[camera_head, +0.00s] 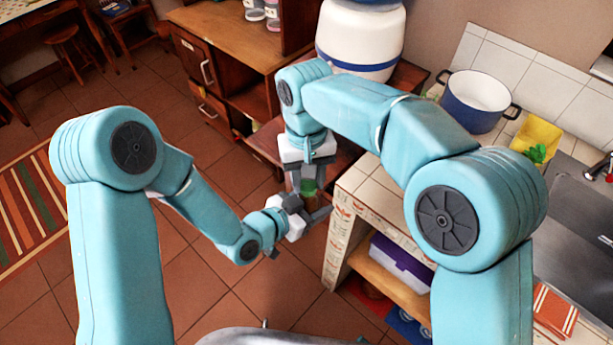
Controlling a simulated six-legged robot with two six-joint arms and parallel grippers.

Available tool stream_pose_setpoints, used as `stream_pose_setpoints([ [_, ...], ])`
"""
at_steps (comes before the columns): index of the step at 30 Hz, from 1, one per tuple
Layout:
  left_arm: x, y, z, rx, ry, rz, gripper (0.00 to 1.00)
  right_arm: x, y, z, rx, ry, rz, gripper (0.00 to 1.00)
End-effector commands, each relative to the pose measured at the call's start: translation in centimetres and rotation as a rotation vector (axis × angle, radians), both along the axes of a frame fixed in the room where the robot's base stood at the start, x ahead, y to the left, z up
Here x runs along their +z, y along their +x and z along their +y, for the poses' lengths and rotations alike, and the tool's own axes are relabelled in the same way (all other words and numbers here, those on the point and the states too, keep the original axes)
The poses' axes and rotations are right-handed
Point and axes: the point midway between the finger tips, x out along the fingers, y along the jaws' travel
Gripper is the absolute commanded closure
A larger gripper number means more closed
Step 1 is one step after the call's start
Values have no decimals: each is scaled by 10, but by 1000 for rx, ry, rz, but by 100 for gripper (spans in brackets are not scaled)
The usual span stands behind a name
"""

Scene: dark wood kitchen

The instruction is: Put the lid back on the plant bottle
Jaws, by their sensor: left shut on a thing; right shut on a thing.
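My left gripper (318,212) comes in from the lower left and is shut on the plant bottle (309,201), a small brownish container low in the middle of the view. My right gripper (308,183) points down from above and is shut on the lid (309,187), which shows as a small green patch between its fingers. The lid is directly above the bottle, very close to it. The fingers hide much of both, so I cannot tell whether lid and bottle touch. Both are held in the air in front of the tiled counter's left end.
The tiled counter (378,212) is just right of the grippers, with a blue-white pot (475,98) and yellow container (537,134) farther back. A purple-white box (402,262) sits on its lower shelf. A wooden cabinet (235,35) stands behind. Open tiled floor lies left.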

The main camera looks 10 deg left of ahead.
Motion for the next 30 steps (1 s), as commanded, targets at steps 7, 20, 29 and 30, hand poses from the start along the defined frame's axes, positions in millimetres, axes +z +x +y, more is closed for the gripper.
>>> stream_pose_setpoints([
  [7,0,0,0,0,1,1,100,0,0,-4,-720,1,-1,91],
  [20,0,0,0,0,1,1,100,0,-1,-5,-1327,-1,-2,91],
  [29,0,0,0,0,0,0,100,-1,-1,-5,-1324,-2,-1,33],
  [30,0,0,0,0,0,0,100,-1,-2,-5,-1324,-2,-1,33],
])
